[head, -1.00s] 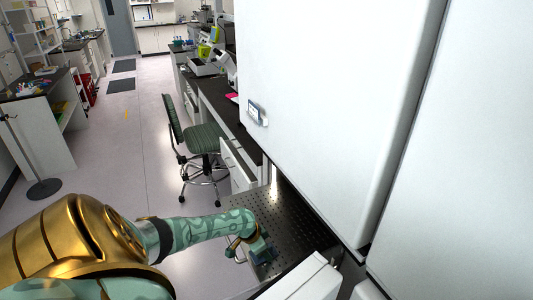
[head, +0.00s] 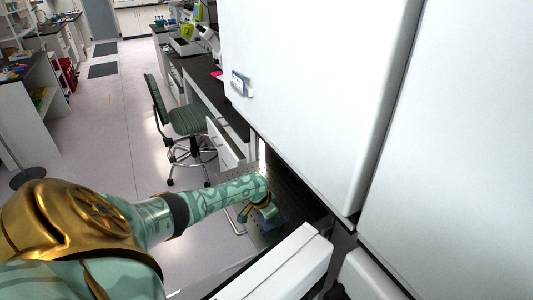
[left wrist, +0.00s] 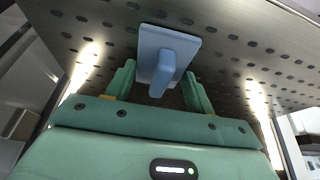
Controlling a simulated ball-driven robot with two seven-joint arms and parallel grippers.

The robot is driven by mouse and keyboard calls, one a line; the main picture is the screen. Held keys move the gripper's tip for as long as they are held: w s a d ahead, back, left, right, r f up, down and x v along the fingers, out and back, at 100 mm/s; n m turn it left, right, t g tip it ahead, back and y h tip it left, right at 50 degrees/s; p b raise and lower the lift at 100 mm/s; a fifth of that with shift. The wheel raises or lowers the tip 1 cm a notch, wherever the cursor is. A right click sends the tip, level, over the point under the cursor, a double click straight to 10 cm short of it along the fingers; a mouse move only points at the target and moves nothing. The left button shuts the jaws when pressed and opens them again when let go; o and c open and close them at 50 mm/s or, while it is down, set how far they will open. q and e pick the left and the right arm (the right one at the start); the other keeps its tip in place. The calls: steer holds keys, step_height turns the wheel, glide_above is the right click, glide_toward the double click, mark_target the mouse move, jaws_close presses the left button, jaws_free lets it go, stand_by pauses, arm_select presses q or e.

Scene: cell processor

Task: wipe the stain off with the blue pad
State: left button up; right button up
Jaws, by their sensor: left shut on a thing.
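The blue pad (left wrist: 168,52) is a flat light-blue plate with a block handle, seen in the left wrist view. My left gripper (left wrist: 160,80) is shut on the handle, with a green finger on either side. The pad lies against or very close to a perforated metal work surface (left wrist: 230,62); I cannot tell if it touches. In the head view my left gripper (head: 262,212) is over the surface, beneath the large white cabinet, and partly hides the pad. No stain can be made out. My right gripper is not in view.
The white cabinet (head: 310,90) hangs close above and right of my left arm. A white panel edge (head: 285,262) lies in front of the surface. A green chair (head: 183,118) stands beyond, by a dark-topped bench (head: 203,85).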

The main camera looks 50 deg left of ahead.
mark_target(284, 215)
arm_select(q)
steer(key=shift+w+d+f+b, duration=0.15)
steer(key=shift+w+d+b, duration=0.05)
steer(key=shift+w+b, duration=0.4)
steer(key=shift+w+d+f+b, duration=0.15)
steer(key=shift+w+b, duration=0.25)
steer(key=shift+w, duration=0.25)
steer(key=shift+w+d+r+b, duration=0.2)
steer(key=shift+w+b, duration=0.15)
steer(key=shift+w, duration=0.25)
step_height(284, 215, up, 6)
steer(key=p, duration=0.5)
steer(key=shift+p, duration=0.4)
step_height(284, 215, up, 3)
steer(key=p, duration=0.3)
